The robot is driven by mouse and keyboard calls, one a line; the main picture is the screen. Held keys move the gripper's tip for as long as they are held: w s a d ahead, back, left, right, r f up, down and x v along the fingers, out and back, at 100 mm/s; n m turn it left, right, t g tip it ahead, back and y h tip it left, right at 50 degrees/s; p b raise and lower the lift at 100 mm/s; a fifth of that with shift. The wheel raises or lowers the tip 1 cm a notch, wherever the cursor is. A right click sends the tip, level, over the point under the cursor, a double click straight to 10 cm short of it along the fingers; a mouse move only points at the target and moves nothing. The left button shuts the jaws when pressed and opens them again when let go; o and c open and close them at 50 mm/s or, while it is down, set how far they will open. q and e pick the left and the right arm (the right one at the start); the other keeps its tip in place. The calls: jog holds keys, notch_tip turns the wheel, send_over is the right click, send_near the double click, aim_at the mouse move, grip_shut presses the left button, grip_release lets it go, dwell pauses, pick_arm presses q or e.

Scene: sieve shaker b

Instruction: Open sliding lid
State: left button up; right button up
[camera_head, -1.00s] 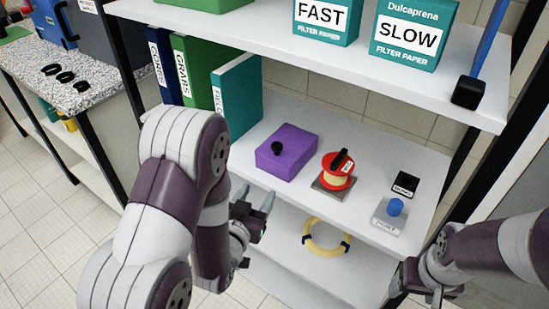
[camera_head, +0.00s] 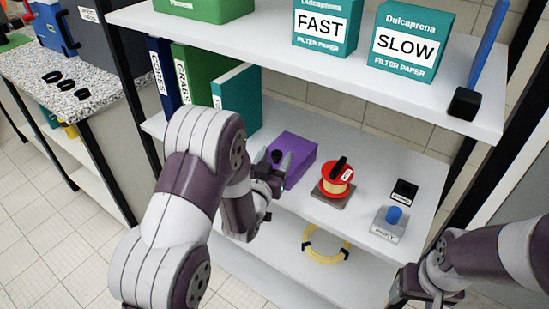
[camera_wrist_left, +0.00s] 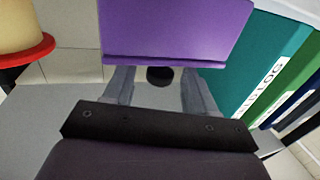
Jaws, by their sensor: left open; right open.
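The purple box (camera_head: 297,157) with a black knob (camera_head: 276,156) sits on the middle shelf. My left gripper (camera_head: 274,168) is open at the box's near left side, with its fingers close to the knob. In the left wrist view the purple box (camera_wrist_left: 175,30) fills the top middle. The black knob (camera_wrist_left: 160,76) shows between the two open fingers (camera_wrist_left: 158,88); I cannot tell if they touch it. In the head view my arm and gripper hide part of the box's near side. My right gripper (camera_head: 424,286) is open at the lower right, away from the box.
A red and yellow spool (camera_head: 337,178) stands just right of the box. A blue-knobbed block (camera_head: 390,222) and a small black item (camera_head: 404,190) are further right. Binders (camera_head: 238,100) stand behind to the left. The upper shelf (camera_head: 270,45) overhangs; a yellow ring (camera_head: 326,244) lies below.

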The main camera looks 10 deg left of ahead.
aim_at(283, 151)
pick_arm(q)
grip_shut()
jog(key=shift+w+d+b, duration=0.25)
jog(key=shift+w+d, duration=0.1)
jog(key=shift+w, duration=0.55)
jog(key=shift+w+d+b, duration=0.2)
jog(key=shift+w+d, duration=0.1)
jog(key=shift+w, duration=0.6)
grip_release()
jog(key=s+a, duration=0.1)
jog(key=s, duration=1.1)
jog(key=shift+s, duration=0.35)
